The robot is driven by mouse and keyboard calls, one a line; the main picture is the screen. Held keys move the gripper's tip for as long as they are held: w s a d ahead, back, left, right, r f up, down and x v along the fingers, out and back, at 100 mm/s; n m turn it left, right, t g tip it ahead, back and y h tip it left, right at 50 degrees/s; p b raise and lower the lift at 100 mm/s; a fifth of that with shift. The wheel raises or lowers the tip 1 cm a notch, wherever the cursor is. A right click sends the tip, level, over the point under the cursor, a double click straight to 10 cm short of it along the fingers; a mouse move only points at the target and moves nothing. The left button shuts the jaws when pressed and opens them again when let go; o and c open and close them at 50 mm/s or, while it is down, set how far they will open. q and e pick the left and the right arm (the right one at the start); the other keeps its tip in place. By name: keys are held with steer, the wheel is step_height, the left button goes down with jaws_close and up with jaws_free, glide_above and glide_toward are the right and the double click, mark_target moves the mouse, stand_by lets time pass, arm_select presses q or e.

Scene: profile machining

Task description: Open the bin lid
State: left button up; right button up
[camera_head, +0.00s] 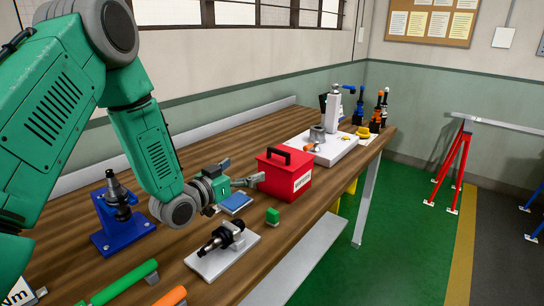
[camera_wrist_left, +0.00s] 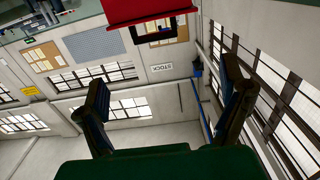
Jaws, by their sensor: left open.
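My right gripper is not in view.
A blue stand (camera_head: 120,236) is at the left. A white plate with a black fixture (camera_head: 227,237) is nearer. A white base (camera_head: 323,152) with equipment stands behind the bin.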

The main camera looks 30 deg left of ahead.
mark_target(276, 151)
arm_select(q)
steer(key=w, duration=1.2)
steer(key=shift+w+d, duration=0.15)
steer(key=shift+d, duration=0.1)
steer(key=shift+w+d+r, duration=0.25)
steer(key=shift+w+d, duration=0.55)
steer(key=shift+w, duration=0.2)
steer(key=shift+d+r, duration=0.15)
steer(key=shift+d, duration=0.3)
steer(key=shift+a+f, duration=0.2)
steer(key=shift+a, duration=0.5)
steer(key=c, duration=1.7)
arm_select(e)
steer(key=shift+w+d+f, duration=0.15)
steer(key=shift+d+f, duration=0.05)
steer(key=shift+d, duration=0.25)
